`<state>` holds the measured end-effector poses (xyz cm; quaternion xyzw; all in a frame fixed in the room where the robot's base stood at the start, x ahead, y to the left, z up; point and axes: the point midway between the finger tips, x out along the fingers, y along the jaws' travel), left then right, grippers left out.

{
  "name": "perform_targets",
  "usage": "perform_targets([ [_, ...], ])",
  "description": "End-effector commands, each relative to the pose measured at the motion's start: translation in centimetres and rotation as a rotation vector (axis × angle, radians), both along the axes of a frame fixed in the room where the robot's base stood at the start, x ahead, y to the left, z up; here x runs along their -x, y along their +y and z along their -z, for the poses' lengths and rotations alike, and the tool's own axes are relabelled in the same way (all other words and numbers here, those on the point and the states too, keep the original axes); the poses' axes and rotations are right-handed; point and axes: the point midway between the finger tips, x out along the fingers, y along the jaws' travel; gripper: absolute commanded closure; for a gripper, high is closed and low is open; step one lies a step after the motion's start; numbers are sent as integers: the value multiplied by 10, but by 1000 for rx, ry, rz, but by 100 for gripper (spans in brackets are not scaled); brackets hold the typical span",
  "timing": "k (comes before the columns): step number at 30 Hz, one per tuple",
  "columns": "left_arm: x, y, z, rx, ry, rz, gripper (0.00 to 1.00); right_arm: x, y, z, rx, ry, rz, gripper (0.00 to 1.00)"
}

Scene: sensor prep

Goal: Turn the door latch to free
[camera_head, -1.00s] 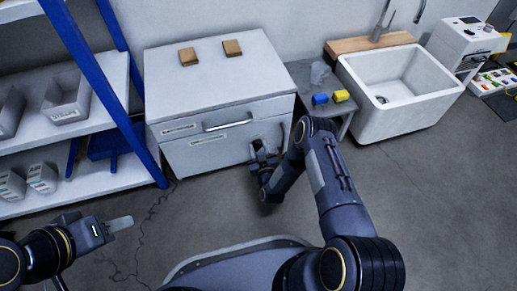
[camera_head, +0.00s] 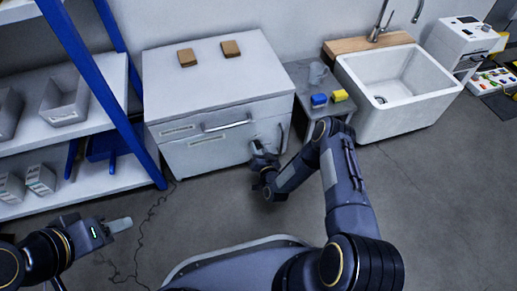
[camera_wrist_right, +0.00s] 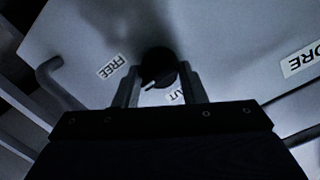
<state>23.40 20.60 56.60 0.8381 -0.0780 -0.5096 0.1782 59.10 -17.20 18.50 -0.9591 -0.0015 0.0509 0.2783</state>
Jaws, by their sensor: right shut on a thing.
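The door latch is a round black knob (camera_wrist_right: 157,64) with a white pointer mark. It is on the pale cabinet door (camera_head: 223,150), which looks closed. The pointer faces down-left in the right wrist view, between the FREE label (camera_wrist_right: 112,67) and a partly hidden label ending in "UT" (camera_wrist_right: 177,96). My right gripper (camera_wrist_right: 160,82) has a finger on each side of the knob and is shut on it; in the head view the gripper (camera_head: 257,149) hides the knob. My left gripper (camera_head: 120,225) is away at lower left, over the floor; its jaw gap is unclear.
A vertical door handle (camera_head: 281,137) is beside the latch. Above is a drawer handle (camera_head: 226,124). Two brown blocks lie on the cabinet top (camera_head: 218,75). A small side table (camera_head: 302,76) and a sink (camera_head: 398,92) stand right; a blue-post shelf (camera_head: 92,77) stands left.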

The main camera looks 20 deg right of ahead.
Motion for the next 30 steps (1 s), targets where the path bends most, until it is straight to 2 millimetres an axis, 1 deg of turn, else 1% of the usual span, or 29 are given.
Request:
perform_targets([
  [6,0,0,0,0,0,0,64,0,1,1,-37,3,-1,86],
  [18,0,0,0,0,0,0,64,0,1,0,-42,3,-1,86],
  [19,0,0,0,0,0,0,64,0,1,0,-42,3,-1,60],
  [23,0,0,0,0,0,0,64,0,1,0,-41,3,-1,43],
  [24,0,0,0,0,0,0,64,0,0,0,-41,3,-1,41],
  [30,0,0,0,0,0,0,64,0,0,0,-40,2,0,41],
])
